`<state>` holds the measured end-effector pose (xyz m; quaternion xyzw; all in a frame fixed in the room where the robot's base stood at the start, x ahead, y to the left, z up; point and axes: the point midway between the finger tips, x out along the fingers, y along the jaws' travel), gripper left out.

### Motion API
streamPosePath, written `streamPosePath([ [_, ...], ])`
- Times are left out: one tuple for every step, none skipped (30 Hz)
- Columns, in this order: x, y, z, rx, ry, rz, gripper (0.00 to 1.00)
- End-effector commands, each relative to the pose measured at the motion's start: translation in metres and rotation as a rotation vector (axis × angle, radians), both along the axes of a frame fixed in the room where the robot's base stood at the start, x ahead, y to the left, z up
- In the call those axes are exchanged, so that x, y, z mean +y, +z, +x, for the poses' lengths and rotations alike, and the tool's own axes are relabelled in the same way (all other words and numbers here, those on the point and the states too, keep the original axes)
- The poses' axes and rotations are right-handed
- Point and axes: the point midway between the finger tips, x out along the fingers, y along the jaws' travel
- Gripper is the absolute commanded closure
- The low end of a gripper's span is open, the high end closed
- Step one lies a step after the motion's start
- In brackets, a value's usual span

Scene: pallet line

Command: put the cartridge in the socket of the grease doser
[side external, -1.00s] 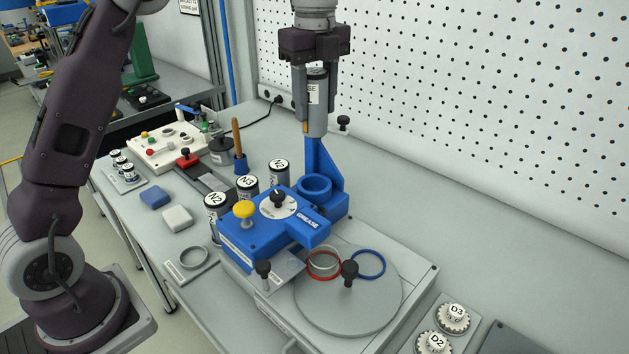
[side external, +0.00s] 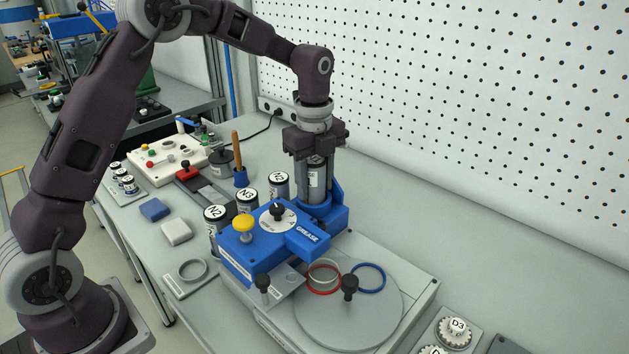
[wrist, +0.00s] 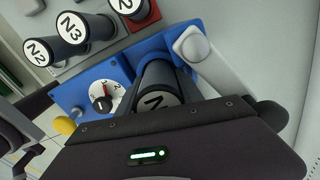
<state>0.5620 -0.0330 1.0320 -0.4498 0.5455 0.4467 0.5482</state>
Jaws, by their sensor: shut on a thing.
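The cartridge (side external: 315,172) is a dark grey cylinder with a white label, held upright between the fingers of my gripper (side external: 314,190). Its lower end is at the blue ring socket (side external: 316,208) of the grease doser (side external: 262,250). The fingers hide part of the socket, so I cannot tell how deep the cartridge sits. In the wrist view the cartridge (wrist: 158,98) shows its white top label inside the blue socket area, partly covered by my gripper's body. The doser has a yellow knob (side external: 243,224) and a white dial (side external: 278,214).
Cartridges marked N2 (side external: 214,215), N3 (side external: 247,200) and another N-marked one (side external: 278,182) stand left of the doser. A round plate (side external: 350,315) with a red ring (side external: 323,290) and a blue ring (side external: 369,278) lies in front. A pegboard (side external: 480,110) stands behind.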

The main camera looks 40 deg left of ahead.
Motion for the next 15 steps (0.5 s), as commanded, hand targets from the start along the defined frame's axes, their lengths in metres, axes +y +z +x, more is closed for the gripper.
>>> streamPosePath([
  [0.000, -0.001, 0.000, 0.001, 0.000, 0.000, 0.55],
  [0.000, -0.001, 0.000, 0.000, 0.000, 0.000, 0.49],
  [0.000, -0.001, 0.000, 0.000, 0.000, 0.000, 0.48],
  [0.000, -0.001, 0.000, 0.000, 0.000, 0.000, 0.48],
  [0.000, -0.001, 0.000, 0.000, 0.000, 0.000, 0.48],
  [0.000, -0.001, 0.000, 0.000, 0.000, 0.000, 0.48],
  [0.000, -0.001, 0.000, 0.000, 0.000, 0.000, 0.48],
  [0.000, -0.001, 0.000, 0.000, 0.000, 0.000, 0.48],
  [0.000, -0.001, 0.000, 0.000, 0.000, 0.000, 0.48],
  [0.000, -0.001, 0.000, 0.000, 0.000, 0.000, 0.48],
  [0.000, 0.000, 0.000, 0.000, 0.000, 0.000, 0.48],
  [0.000, 0.001, 0.000, 0.000, 0.000, 0.000, 0.48],
  [0.000, 0.003, 0.000, -0.001, 0.000, 0.000, 0.48],
  [0.000, 0.006, 0.001, -0.002, 0.000, 0.000, 0.48],
  [0.000, 0.011, 0.001, -0.003, 0.000, -0.001, 0.48],
])
